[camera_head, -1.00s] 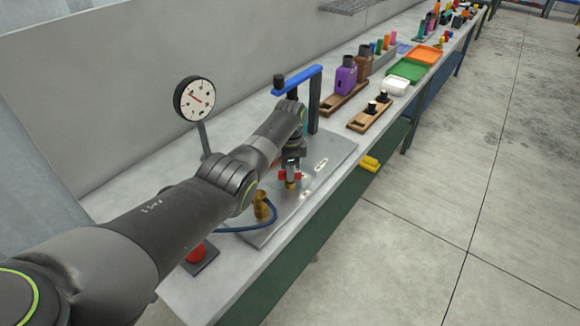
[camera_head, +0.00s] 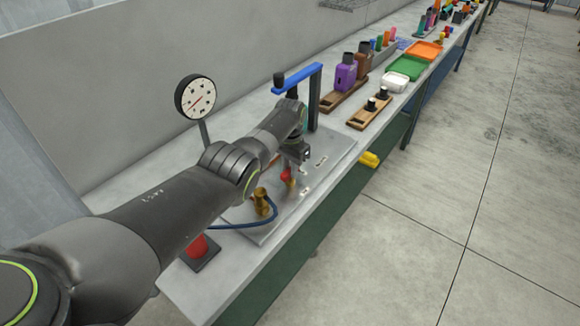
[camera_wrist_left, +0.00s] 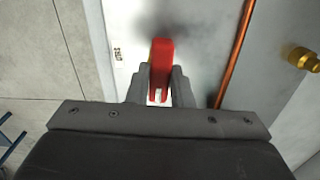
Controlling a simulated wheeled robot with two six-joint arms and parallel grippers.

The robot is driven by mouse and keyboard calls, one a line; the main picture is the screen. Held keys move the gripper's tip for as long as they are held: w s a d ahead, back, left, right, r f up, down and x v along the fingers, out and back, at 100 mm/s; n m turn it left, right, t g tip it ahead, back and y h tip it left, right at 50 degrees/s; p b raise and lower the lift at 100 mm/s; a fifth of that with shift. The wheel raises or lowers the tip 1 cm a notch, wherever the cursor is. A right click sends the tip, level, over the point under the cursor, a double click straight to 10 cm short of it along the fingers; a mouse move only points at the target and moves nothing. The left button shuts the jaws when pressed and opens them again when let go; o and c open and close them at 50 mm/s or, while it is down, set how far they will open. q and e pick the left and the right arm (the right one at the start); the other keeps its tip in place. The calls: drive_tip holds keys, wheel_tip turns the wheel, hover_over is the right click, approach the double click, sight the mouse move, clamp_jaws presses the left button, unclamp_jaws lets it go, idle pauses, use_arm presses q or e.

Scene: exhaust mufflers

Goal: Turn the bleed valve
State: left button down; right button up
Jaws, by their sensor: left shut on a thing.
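The bleed valve's red handle (camera_wrist_left: 161,68) stands between the two fingers of my left gripper (camera_wrist_left: 160,88) in the left wrist view, and the fingers are shut on it. In the head view the red handle (camera_head: 287,174) shows just below the left gripper (camera_head: 292,160), above the metal plate (camera_head: 322,182). The valve's body is mostly hidden. A round white gauge (camera_head: 195,97) stands on a post behind my left arm. My right gripper is in neither view.
A brass fitting (camera_head: 262,202) with a blue hose (camera_head: 262,222) is left of the valve. A copper pipe (camera_wrist_left: 234,52) runs beside the handle. A blue-armed clamp stand (camera_head: 314,95) rises behind the gripper. Wooden holders (camera_head: 366,114) stand farther along the bench.

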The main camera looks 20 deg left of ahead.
use_arm(q)
drive_tip(key=shift+n, duration=0.4)
drive_tip(key=c, duration=1.3)
unclamp_jaws()
drive_tip(key=shift+r+p, duration=0.3)
drive_tip(key=shift+r, duration=0.25)
wheel_tip(320, 180, up, 5)
drive_tip(key=shift+r+p, duration=0.15)
drive_tip(key=shift+p, duration=0.5)
wheel_tip(320, 180, up, 11)
drive_tip(key=shift+r+b, duration=0.1)
drive_tip(key=shift+b, duration=0.95)
